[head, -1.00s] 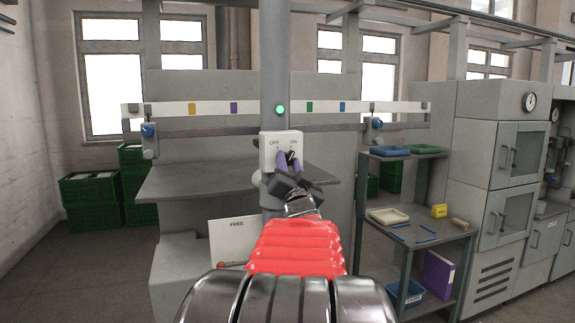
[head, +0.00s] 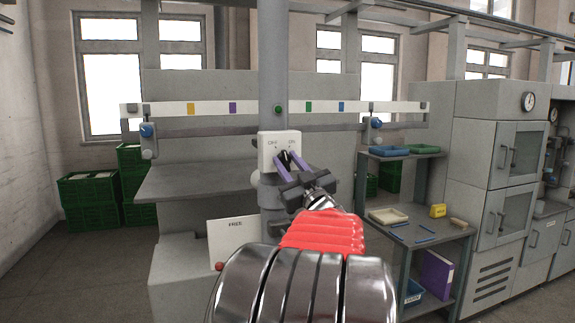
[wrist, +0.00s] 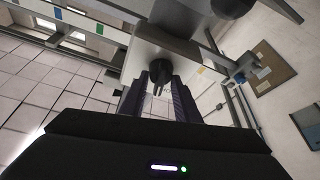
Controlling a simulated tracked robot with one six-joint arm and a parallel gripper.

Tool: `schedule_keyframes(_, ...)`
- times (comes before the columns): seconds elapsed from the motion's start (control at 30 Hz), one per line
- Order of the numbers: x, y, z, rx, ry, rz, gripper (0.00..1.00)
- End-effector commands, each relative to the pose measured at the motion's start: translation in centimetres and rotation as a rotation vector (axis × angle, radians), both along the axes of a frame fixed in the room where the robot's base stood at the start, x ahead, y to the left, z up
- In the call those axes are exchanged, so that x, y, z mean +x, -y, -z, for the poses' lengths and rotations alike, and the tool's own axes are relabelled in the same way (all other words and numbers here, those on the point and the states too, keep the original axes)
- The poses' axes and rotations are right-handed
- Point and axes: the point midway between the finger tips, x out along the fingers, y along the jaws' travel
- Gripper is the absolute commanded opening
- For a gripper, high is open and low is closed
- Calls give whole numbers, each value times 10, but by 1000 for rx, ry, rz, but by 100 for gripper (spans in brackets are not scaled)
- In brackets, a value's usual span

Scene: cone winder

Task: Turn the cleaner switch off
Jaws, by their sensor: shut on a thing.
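The cleaner switch is a pale grey box (head: 279,146) on the grey upright post, with OFF marked at the left and ON at the right. It also shows in the wrist view (wrist: 162,50). My gripper (head: 284,157) reaches up to its front from the lower right, the purple fingers shut on the small dark switch knob (wrist: 158,77). The fingers cover most of the knob, so its exact pointing is hard to read. The round green lamp (head: 278,109) above the box looks dark, not glowing.
A grey shelf (head: 200,182) runs behind the post. A white FREE sign (head: 233,241) stands below left. A trolley (head: 418,235) with trays is at the right, beside grey cabinets (head: 515,165). Green crates (head: 90,200) stand at the left.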

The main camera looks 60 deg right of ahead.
Motion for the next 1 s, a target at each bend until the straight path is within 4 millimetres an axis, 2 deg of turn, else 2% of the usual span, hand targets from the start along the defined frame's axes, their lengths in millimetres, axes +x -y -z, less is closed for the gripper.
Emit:
schedule_keyframes(0.4,0,0,-2,-169,-163,0,6)
schedule_keyframes(0.93,1,-1,-2,-189,-185,-1,6)
schedule_keyframes(0.97,1,-1,-2,-189,-185,-1,31)
schedule_keyframes(1.0,1,0,-2,-188,-185,0,34)
